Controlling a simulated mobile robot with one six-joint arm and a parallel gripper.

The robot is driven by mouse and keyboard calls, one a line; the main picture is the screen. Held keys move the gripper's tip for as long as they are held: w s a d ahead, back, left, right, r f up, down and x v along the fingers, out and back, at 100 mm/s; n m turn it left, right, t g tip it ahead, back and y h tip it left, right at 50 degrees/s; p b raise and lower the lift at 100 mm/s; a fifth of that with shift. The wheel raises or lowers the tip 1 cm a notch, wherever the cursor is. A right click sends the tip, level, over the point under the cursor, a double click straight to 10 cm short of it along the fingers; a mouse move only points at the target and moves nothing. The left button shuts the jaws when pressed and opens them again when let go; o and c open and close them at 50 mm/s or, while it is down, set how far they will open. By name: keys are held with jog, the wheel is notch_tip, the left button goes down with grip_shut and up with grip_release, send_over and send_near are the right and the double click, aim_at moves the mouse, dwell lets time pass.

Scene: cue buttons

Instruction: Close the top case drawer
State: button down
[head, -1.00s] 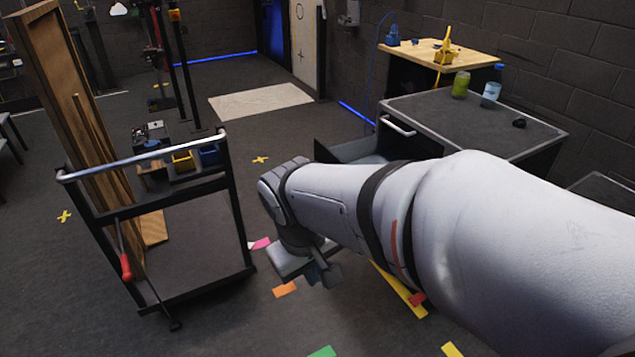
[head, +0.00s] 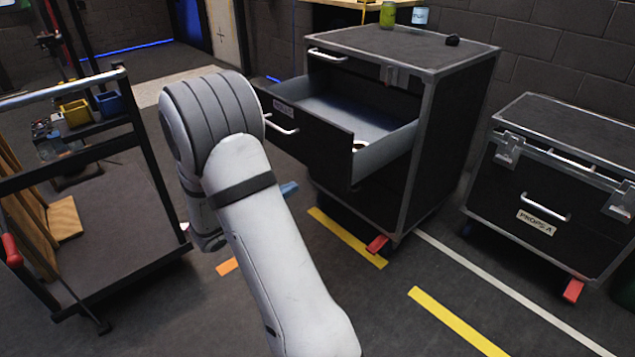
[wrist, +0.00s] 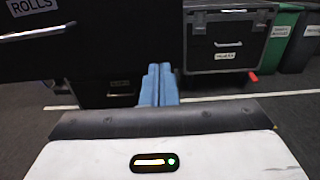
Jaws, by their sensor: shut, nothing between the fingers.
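The tall black case (head: 432,180) stands right of my arm in the head view. One of its drawers (head: 310,145), with a light grey inside, is pulled far out toward the left. Its black front has a white label and a silver handle (head: 281,125); in the wrist view the label reads ROLLS (wrist: 32,6). My gripper (wrist: 159,68) has blue fingers pressed together, empty, low near the drawer front. My arm mostly hides it in the head view.
A second black case labelled PROPS A (head: 535,222) stands to the right. A cart (head: 100,235) with a metal rail stands at the left. A green can (head: 387,14) and a small dark item (head: 452,40) sit on top. Open floor lies in front.

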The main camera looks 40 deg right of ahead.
aim_at(337, 164)
jog(key=d+b, duration=0.1)
jog(key=d, duration=0.3)
jog(key=d+b, duration=0.1)
jog(key=d, duration=0.3)
jog(key=d+b, duration=0.1)
jog(key=d, duration=0.3)
jog(key=shift+w+d, duration=0.1)
jog(key=shift+w, duration=0.25)
jog(key=shift+w+d+r, duration=0.1)
jog(key=shift+d, duration=0.55)
